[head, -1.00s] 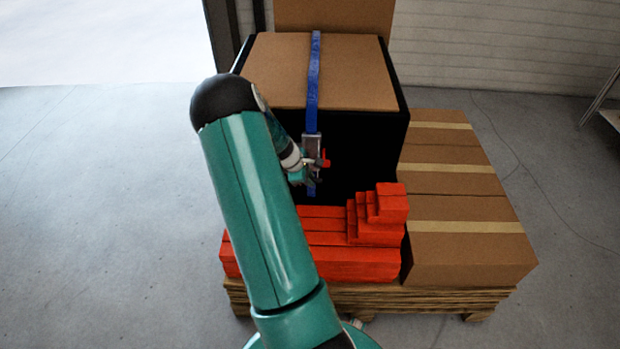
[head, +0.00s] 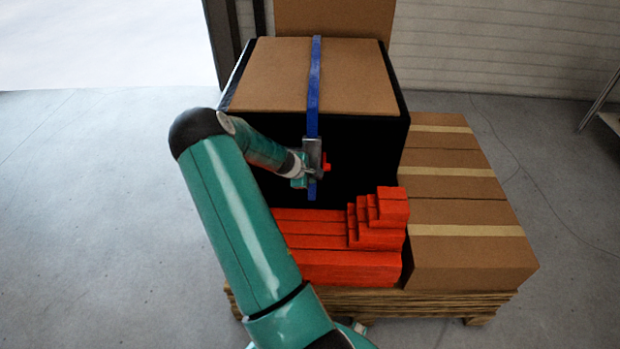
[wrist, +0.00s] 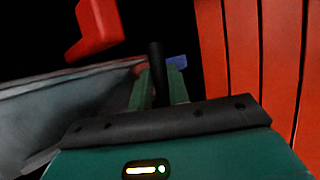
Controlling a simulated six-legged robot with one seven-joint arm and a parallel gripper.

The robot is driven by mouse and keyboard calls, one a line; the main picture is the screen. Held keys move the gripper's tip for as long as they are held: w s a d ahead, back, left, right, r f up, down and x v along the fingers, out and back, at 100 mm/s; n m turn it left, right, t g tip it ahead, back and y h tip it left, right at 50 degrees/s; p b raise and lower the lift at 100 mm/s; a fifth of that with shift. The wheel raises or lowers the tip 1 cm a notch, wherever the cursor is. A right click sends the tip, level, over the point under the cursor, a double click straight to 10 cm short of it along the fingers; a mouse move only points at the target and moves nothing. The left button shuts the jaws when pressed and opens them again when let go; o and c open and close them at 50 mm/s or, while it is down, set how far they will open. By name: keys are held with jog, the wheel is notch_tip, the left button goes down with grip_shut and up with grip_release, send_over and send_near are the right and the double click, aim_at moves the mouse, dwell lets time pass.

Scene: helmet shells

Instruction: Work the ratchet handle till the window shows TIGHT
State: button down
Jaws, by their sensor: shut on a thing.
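A blue strap (head: 313,85) runs over the lid and down the front of a black box (head: 385,150). A grey ratchet (head: 312,150) sits on the strap at the box front, with a small red part (head: 327,168) on its right. My gripper (head: 303,177) is at the ratchet's lower left. In the wrist view its green fingers (wrist: 157,88) are shut on a dark bar, the ratchet handle (wrist: 156,62). The grey ratchet body (wrist: 60,105), red part (wrist: 97,28) and a bit of blue strap (wrist: 177,62) show nearby. No window lettering is readable.
Stepped red blocks (head: 340,265) lie just below and in front of the ratchet. Brown cartons (head: 465,255) stand on the right of the wooden pallet (head: 400,302). The floor (head: 90,220) at left is clear.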

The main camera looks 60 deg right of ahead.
jog(key=shift+a+f, duration=0.2)
jog(key=shift+f, duration=0.35)
jog(key=c, duration=1.3)
grip_release()
jog(key=shift+d, duration=0.1)
jog(key=shift+d+r, duration=0.1)
jog(key=shift+r, duration=0.05)
jog(key=shift+w+d+r, duration=0.1)
jog(key=shift+d+r, duration=0.05)
jog(key=shift+r, duration=0.15)
